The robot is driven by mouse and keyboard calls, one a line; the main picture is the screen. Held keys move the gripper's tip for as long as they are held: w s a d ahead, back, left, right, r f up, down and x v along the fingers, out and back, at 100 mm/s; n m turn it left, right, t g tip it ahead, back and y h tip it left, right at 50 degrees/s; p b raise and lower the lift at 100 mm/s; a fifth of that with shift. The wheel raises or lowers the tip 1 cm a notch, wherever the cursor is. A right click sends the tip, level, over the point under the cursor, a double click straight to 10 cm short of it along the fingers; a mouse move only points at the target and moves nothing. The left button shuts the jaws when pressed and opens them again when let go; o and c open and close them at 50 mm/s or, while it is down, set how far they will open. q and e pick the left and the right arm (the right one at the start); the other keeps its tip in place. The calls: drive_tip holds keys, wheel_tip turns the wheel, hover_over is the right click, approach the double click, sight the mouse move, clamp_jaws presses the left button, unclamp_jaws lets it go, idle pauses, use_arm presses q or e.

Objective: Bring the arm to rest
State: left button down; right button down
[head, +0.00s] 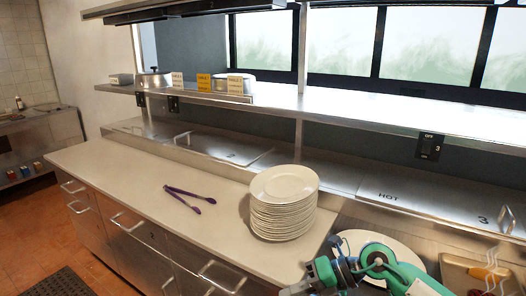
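Part of one of my arms, teal and black, shows at the bottom right, in front of the counter and a white plate (353,240). It runs out of the picture at the bottom edge, and no gripper fingers show. My other arm is not in view. Neither gripper can be seen, so what they hold is hidden.
A tall stack of white plates (283,215) stands on the counter (130,180), left of my arm. Purple tongs (188,198) lie further left. A tray with food (488,274) is at the lower right. A steel shelf (350,112) runs above. The counter's left part is clear.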

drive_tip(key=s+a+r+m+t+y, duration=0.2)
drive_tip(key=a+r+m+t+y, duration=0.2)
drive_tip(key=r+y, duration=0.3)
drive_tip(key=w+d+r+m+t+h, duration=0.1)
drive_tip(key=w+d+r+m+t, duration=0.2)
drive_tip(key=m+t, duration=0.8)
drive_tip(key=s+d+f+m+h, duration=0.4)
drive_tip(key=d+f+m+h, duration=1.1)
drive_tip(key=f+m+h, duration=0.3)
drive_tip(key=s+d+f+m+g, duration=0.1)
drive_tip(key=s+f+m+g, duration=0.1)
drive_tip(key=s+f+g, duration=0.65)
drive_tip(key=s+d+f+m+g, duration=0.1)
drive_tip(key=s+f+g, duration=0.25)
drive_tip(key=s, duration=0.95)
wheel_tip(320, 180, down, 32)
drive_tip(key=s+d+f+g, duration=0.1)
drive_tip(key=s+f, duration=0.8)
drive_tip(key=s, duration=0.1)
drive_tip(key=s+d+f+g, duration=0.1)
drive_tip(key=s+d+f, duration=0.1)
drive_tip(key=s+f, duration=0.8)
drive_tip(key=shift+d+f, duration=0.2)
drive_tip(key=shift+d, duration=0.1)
